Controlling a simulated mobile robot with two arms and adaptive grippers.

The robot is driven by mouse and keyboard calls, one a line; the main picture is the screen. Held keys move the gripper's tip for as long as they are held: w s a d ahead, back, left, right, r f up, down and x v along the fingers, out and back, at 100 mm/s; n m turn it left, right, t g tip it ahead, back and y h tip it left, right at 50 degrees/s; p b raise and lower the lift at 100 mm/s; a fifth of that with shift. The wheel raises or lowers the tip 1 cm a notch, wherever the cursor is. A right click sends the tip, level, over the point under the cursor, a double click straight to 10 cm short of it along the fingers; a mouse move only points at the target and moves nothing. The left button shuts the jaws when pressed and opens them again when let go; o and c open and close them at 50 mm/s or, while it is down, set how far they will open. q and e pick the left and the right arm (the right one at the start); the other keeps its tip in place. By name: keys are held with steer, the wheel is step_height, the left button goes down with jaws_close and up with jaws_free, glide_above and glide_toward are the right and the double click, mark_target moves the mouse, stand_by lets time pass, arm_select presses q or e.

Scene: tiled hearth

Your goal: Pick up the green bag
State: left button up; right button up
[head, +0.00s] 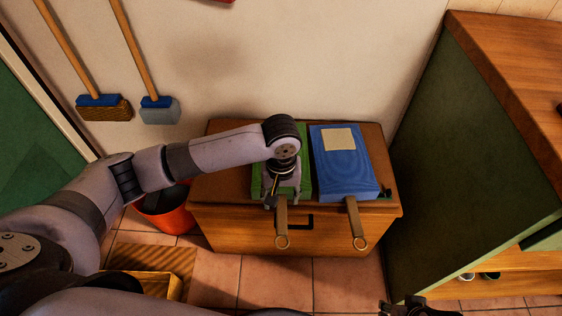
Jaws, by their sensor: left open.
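The green bag (306,182) lies on top of a low wooden cabinet (228,226), left of a similar blue bag. A tan strap with a ring hangs from its front end over the cabinet's edge. My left gripper (283,203) is open and points down over the front part of the green bag. The gripper and wrist hide much of the bag, and I cannot tell whether the fingers touch it. My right gripper (418,309) shows only in part at the bottom edge, away from the bags.
The blue bag (345,175) with a pale label lies close on the right. A tall green cabinet (470,150) stands right of the low one. A red bucket (167,219) stands on the left, and two brooms (103,107) hang on the wall.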

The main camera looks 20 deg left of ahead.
mark_target(281, 207)
arm_select(q)
steer(key=shift+f+b, duration=0.45)
steer(key=shift+f, duration=1)
steer(key=shift+w+f, duration=0.15)
steer(key=shift+f, duration=0.3)
steer(key=f, duration=0.1)
steer(key=f+b, duration=0.2)
steer(key=shift+w+a+f, duration=0.1)
steer(key=shift+w+f, duration=0.15)
steer(key=shift+f, duration=0.1)
arm_select(e)
steer(key=v, duration=0.3)
steer(key=shift+s+d+r, duration=0.1)
steer(key=shift+s+r, duration=0.2)
arm_select(q)
steer(key=shift+c, duration=0.3)
steer(key=shift+r, duration=0.1)
jaws_close()
